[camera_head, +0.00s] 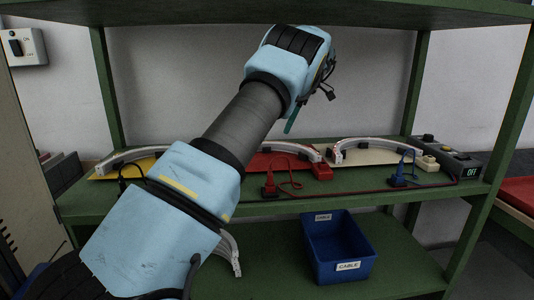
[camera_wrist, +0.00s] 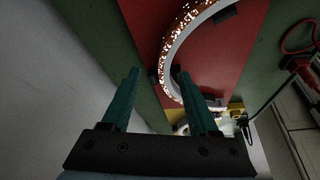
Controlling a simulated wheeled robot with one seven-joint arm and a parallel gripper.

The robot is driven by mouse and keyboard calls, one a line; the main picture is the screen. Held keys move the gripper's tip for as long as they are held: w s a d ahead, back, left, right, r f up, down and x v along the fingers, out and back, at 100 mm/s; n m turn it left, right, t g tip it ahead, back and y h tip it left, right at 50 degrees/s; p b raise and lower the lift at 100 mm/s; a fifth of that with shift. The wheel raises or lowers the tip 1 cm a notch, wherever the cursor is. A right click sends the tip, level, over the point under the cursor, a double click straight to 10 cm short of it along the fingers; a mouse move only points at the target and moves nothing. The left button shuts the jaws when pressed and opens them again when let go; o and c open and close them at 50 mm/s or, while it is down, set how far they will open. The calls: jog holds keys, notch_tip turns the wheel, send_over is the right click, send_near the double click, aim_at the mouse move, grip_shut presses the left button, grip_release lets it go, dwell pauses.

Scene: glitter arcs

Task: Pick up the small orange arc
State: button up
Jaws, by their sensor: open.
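In the wrist view, a curved arc (camera_wrist: 170,50) with speckled orange-brown glitter lies on a red board. In the head view, the arc on the red board (camera_head: 290,147) looks whitish and is partly hidden by my arm. My gripper (camera_wrist: 155,72) is open and empty. The gap to the arc cannot be told. In the head view, only a teal finger (camera_head: 291,122) shows below my wrist.
A whitish arc (camera_head: 125,157) is on a yellow board at left, and another (camera_head: 375,143) is on a cream board at right. Red (camera_head: 270,184) and blue (camera_head: 398,180) plugs with cables sit at the green shelf's (camera_head: 330,192) front. Another shelf board is above. A blue bin (camera_head: 338,245) stands below.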

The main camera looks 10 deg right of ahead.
jog(key=shift+s+a+p+x, duration=0.15)
jog(key=shift+a+p+x, duration=0.05)
jog(key=shift+x, duration=1.5)
jog(key=shift+s+a+p+x, duration=0.15)
jog(key=shift+x, duration=1.6)
jog(key=shift+r, duration=0.1)
grip_shut()
